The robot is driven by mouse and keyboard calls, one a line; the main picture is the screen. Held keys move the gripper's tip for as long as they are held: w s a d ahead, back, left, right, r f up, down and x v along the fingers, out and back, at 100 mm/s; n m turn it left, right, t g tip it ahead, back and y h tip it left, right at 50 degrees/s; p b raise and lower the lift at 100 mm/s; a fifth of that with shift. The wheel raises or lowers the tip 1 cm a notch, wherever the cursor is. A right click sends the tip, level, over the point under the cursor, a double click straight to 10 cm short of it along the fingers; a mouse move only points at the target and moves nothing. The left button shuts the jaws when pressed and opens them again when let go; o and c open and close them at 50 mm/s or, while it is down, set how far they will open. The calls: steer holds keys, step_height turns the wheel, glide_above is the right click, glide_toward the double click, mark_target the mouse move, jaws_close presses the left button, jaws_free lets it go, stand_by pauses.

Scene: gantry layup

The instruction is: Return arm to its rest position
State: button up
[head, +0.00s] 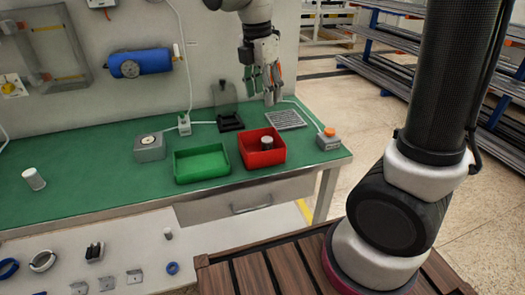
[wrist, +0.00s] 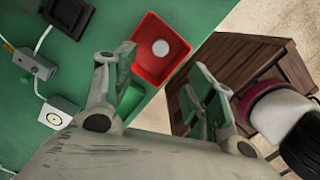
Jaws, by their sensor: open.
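My gripper (head: 267,84) hangs at the top middle of the head view, above the back of the green workbench (head: 100,188), pointing down. It is open and nothing shows between its fingers. In the wrist view my gripper (wrist: 158,90) has its two fingers spread wide. A red bin (head: 262,158) stands on the bench below and in front of the gripper, with a light grey cylinder (head: 267,143) inside it. The red bin (wrist: 148,66) also shows beyond the fingers in the wrist view, with the cylinder's round top (wrist: 160,47) in it.
A green bin (head: 201,164) stands left of the red one. A grey box (head: 149,147), a grey button box with orange top (head: 328,140), a black stand (head: 229,121) and a metal grille (head: 285,119) are on the bench. A white cylinder (head: 34,179) stands far left.

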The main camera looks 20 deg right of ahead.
steer(key=s+d+r+m+t, duration=0.2)
steer(key=s+d+m, duration=0.6)
steer(key=m, duration=0.3)
steer(key=s+d+r+m+t+y, duration=0.1)
steer(key=s+d+r+m, duration=0.1)
steer(key=s+d+m, duration=0.6)
steer(key=s+m, duration=0.2)
steer(key=m, duration=0.1)
steer(key=shift+s+r+t, duration=0.25)
steer(key=shift+r+t, duration=0.1)
steer(key=shift+t, duration=0.05)
